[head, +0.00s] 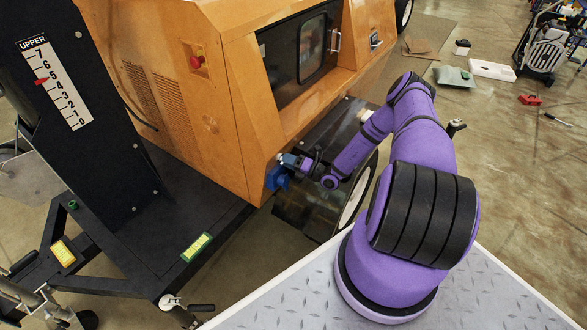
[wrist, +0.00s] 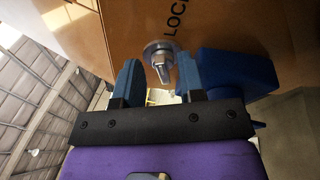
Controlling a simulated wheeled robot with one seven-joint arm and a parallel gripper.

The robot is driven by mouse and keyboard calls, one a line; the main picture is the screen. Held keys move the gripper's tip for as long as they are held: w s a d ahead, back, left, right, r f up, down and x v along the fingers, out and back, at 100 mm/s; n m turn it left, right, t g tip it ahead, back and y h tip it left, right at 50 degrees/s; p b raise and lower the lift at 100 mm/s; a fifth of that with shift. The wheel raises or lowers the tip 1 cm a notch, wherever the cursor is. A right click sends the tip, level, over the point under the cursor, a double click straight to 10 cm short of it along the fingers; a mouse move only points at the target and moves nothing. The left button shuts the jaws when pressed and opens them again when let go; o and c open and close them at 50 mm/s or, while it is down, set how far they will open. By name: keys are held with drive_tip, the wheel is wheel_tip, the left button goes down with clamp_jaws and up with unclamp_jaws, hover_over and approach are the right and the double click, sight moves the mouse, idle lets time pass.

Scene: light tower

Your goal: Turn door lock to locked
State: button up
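The door lock shows in the wrist view as a silver round fitting with a flat turn tab (wrist: 160,62) on the orange panel (wrist: 110,35). Black lettering, partly cut off and reading "LOC", is beside it. My gripper (wrist: 158,78) has its two blue fingers apart, one on each side of the tab. I see a gap at the left finger; whether the right finger touches the tab I cannot tell. In the head view my gripper (head: 287,161) is at the lower edge of the orange machine (head: 205,110), and the lock is hidden there.
A blue block (wrist: 235,72) sticks out close to my right finger in the wrist view; a blue part (head: 276,179) also shows in the head view. A wheel (head: 357,190) is behind my arm. The black mast (head: 85,110) stands at the left.

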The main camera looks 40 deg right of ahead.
wheel_tip(320, 180, up, 2)
drive_tip(key=shift+d+r, duration=0.1)
drive_tip(key=shift+r, duration=0.15)
drive_tip(key=o, duration=0.7)
drive_tip(key=shift+s+a+r, duration=0.25)
drive_tip(key=shift+s, duration=0.4)
drive_tip(key=shift+s+a+r, duration=0.2)
drive_tip(key=shift+s+r, duration=0.05)
drive_tip(key=shift+s, duration=0.35)
drive_tip(key=s, duration=0.2)
drive_tip(key=s+a, duration=0.1)
drive_tip(key=shift+s+a+r, duration=0.1)
drive_tip(key=shift+s+r, duration=0.1)
drive_tip(key=shift+s, duration=0.15)
drive_tip(key=c, duration=0.7)
drive_tip(key=s+a, duration=0.2)
drive_tip(key=s, duration=0.7)
drive_tip(key=shift+a+r, duration=0.3)
drive_tip(key=shift+r, duration=0.1)
drive_tip(key=shift+s, duration=0.1)
